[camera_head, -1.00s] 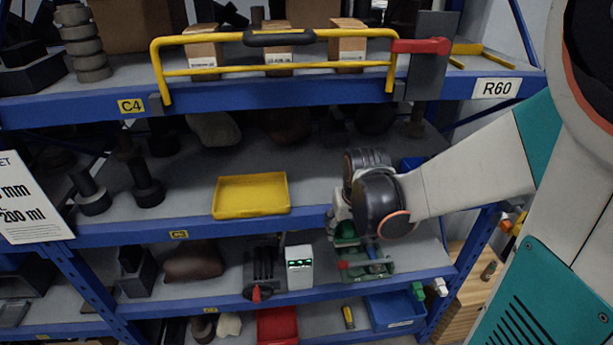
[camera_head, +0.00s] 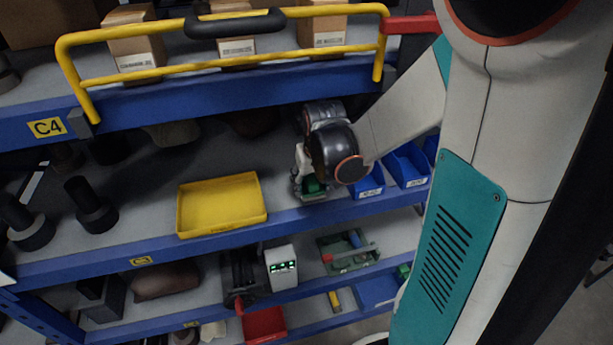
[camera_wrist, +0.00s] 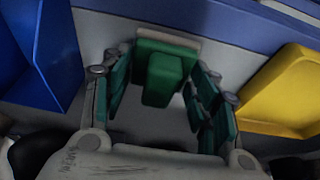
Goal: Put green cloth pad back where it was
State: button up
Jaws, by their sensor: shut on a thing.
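My gripper (camera_head: 308,190) is over the middle shelf, between the yellow tray and a blue bin. It is shut on a green pad-like block (camera_wrist: 163,78), which shows between the fingers in the wrist view with a pale grey-beige edge behind it. In the head view only a small green patch (camera_head: 314,186) of it shows beneath my wrist. Whether the block touches the shelf cannot be told. My arm hides part of the shelf behind it.
The yellow tray (camera_head: 222,232) is empty, left of my gripper. Blue bins (camera_head: 407,167) stand to the right. The lower shelf holds a green tray (camera_head: 340,267) with red and blue parts and a white box (camera_head: 281,268) with green lights. A yellow rail (camera_head: 220,66) crosses the upper shelf.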

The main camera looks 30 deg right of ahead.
jog(key=shift+b+x, duration=0.5)
jog(key=shift+x, duration=0.5)
jog(key=shift+s+a+r, duration=0.2)
jog(key=shift+s, duration=0.25)
jog(key=shift+c, duration=0.7)
jog(key=o, duration=1.1)
jog(key=shift+r, duration=0.1)
